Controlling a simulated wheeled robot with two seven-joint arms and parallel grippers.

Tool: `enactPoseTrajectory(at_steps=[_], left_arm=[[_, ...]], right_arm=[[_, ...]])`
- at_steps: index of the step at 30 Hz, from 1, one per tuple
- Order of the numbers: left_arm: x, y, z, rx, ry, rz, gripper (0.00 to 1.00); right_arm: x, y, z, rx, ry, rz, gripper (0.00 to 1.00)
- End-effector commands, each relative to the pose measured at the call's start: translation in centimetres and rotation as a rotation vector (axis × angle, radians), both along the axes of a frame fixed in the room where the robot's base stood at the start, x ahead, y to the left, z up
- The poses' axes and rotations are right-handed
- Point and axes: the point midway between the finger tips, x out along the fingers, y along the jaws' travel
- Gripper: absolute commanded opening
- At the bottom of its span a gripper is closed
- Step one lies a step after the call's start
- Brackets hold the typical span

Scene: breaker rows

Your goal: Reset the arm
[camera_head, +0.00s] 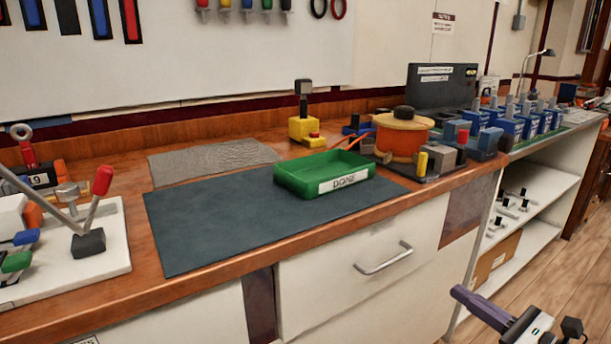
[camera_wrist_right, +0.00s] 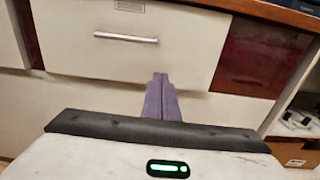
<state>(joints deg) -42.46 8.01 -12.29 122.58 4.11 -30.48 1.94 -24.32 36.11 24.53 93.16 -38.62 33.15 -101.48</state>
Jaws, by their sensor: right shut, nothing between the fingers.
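My right gripper (camera_head: 478,306) is at the lower right of the head view, out over the floor in front of the cabinets. In the right wrist view its two purple fingers (camera_wrist_right: 162,100) lie together, shut and empty, in front of a white drawer front. They appear to touch nothing. My left gripper is not in view.
The wooden bench holds a dark mat (camera_head: 210,235), a green tray (camera_head: 290,178) marked DONE, an orange drum-shaped device (camera_head: 400,143) and a white board (camera_head: 108,265) with levers. Blue breaker units (camera_head: 510,126) stand in a row at the right. A drawer handle (camera_head: 383,258) juts out.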

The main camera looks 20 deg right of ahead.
Motion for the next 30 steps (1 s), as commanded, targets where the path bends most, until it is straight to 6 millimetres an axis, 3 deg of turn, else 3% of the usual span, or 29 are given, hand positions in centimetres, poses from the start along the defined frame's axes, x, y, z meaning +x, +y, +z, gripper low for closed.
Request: enactPoseTrajectory(at_steps=[4, 8, 11, 16, 19, 23, 24, 25, 26, 30], left_arm=[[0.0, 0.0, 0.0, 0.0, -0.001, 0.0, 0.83], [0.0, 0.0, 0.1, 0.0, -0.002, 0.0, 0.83], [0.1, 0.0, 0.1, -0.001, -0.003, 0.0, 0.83], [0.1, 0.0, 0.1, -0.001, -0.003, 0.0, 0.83], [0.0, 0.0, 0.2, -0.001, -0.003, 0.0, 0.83], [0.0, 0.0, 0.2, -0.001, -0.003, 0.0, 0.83], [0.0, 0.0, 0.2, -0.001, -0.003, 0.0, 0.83], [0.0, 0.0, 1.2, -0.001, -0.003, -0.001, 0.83], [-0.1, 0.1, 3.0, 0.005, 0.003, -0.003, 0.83], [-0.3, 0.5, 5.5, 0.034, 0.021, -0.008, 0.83]], right_arm=[[-0.3, 1.5, -1.6, 0.188, 0.051, -0.033, 0.0], [-1.5, 5.1, -5.3, 0.667, 0.183, -0.13, 0.0], [-3.3, 9.3, -9.2, 1.168, 0.321, -0.249, 0.0], [-8.0, 18.0, -15.2, 2.005, 0.554, -0.525, 0.0], [-11.2, 23.6, -17.4, 2.417, 0.667, -0.726, 0.0], [-15.2, 30.7, -18.5, 2.844, 0.783, -1.023, 0.0], [-16.4, 32.9, -18.5, -2.73, -0.751, 1.04, 0.0], [-16.9, 33.7, -17.6, -2.665, -0.728, 1.046, 0.0], [-16.7, 33.0, -16.1, -2.695, -0.731, 1.058, 0.0], [-16.7, 32.5, -13.3, -2.715, -0.729, 1.097, 0.0]])
